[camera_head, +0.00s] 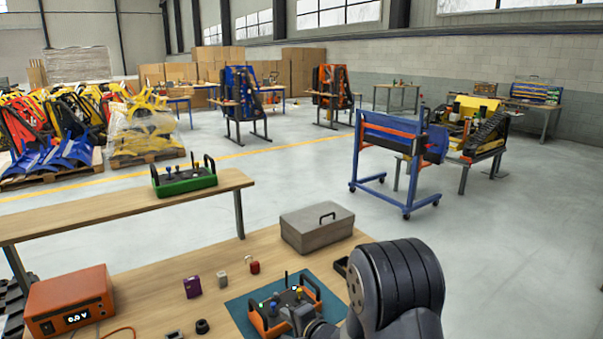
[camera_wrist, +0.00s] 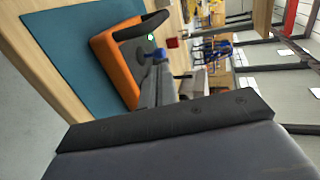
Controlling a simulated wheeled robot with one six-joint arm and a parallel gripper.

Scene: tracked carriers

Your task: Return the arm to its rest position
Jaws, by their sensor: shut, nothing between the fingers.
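My dark grey arm (camera_head: 400,285) rises at the lower right of the head view and hides part of the bench. My gripper (camera_wrist: 160,78) is shut and empty in the wrist view. It is beside an orange remote-control box (camera_wrist: 117,62) with black handles, which lies on a teal mat (camera_wrist: 65,50). In the head view the orange control box (camera_head: 312,292) sits on the mat (camera_head: 238,306), partly hidden by my gripper (camera_head: 300,314). I cannot tell whether the gripper touches the box.
On the wooden bench (camera_head: 150,295) stand an orange meter (camera_head: 70,300), a purple block (camera_head: 192,287), small parts and a grey lidded case (camera_head: 317,228). A green control box (camera_head: 184,180) sits on the bench behind. Open floor lies right, beyond the case, before a blue cart (camera_head: 385,190).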

